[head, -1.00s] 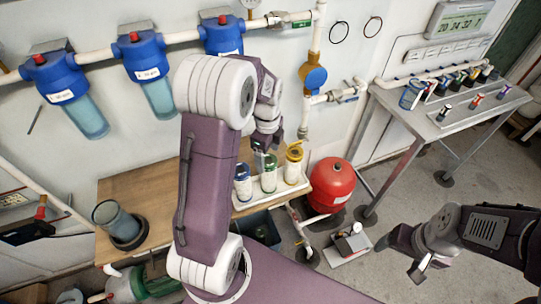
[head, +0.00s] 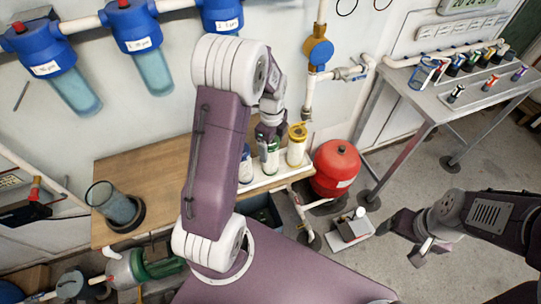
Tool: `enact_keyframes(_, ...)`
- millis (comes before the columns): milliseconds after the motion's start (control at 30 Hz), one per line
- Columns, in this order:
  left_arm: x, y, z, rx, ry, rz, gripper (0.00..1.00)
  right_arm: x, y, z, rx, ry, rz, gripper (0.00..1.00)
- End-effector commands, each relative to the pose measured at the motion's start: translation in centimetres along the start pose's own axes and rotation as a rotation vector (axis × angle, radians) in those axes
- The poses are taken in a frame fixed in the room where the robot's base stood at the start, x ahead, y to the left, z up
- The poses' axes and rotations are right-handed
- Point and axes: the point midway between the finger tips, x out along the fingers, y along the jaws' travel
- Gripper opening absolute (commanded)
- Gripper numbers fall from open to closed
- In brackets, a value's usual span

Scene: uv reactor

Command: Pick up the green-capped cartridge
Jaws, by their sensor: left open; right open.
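The green-capped cartridge (head: 269,162) stands upright in a white tray (head: 278,179) on the wooden bench, between a blue-capped cartridge (head: 246,170) and a yellow-capped cartridge (head: 297,148). My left gripper (head: 268,139) is open and points down right at the top of the green-capped cartridge, hiding most of its cap. I cannot tell whether the fingers touch it. My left arm partly covers the blue-capped cartridge. My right gripper (head: 420,254) is open and empty, in the air over the floor at the right.
A red tank (head: 336,167) stands right of the bench. A clear housing bowl (head: 112,203) stands on the bench (head: 150,170) at left. Blue filter housings (head: 132,25) hang on the wall. A metal table (head: 455,108) with small coloured items is at the right.

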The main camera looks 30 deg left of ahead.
Motion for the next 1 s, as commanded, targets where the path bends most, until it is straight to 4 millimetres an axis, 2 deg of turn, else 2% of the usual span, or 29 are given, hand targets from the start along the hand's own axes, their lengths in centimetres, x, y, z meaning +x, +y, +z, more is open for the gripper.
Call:
enact_keyframes(233, 4.2, 0.3, 0.2, 0.000, 0.001, 0.005, 0.80, -0.3, 0.0, 0.0, 0.000, 0.000, 0.000, 0.80)
enact_keyframes(333, 4.9, 0.3, 0.2, 0.000, 0.001, 0.003, 0.80, -0.3, 0.0, 0.0, 0.000, 0.000, 0.000, 0.80)
enact_keyframes(500, 4.9, 0.2, 0.2, 0.000, 0.000, 0.001, 0.80, -0.3, 0.0, 0.0, 0.000, 0.000, 0.000, 0.80)
enact_keyframes(533, 4.9, 0.2, 0.2, 0.000, 0.000, 0.001, 0.78, -0.3, 0.0, 0.0, 0.000, 0.000, 0.000, 0.80)
enact_keyframes(767, 4.9, 0.2, 0.2, 0.000, 0.000, 0.001, 0.14, -0.3, 0.0, 0.0, 0.000, 0.000, 0.000, 0.80)
enact_keyframes(800, 4.9, 0.2, 0.2, 0.000, 0.000, 0.001, 0.09, -0.3, 0.0, 0.0, 0.000, 0.000, 0.000, 0.80)
enact_keyframes(1000, 4.7, 0.2, 0.2, 0.000, 0.000, 0.000, 0.09, -0.3, 0.0, 0.0, 0.000, 0.000, 0.000, 0.80)
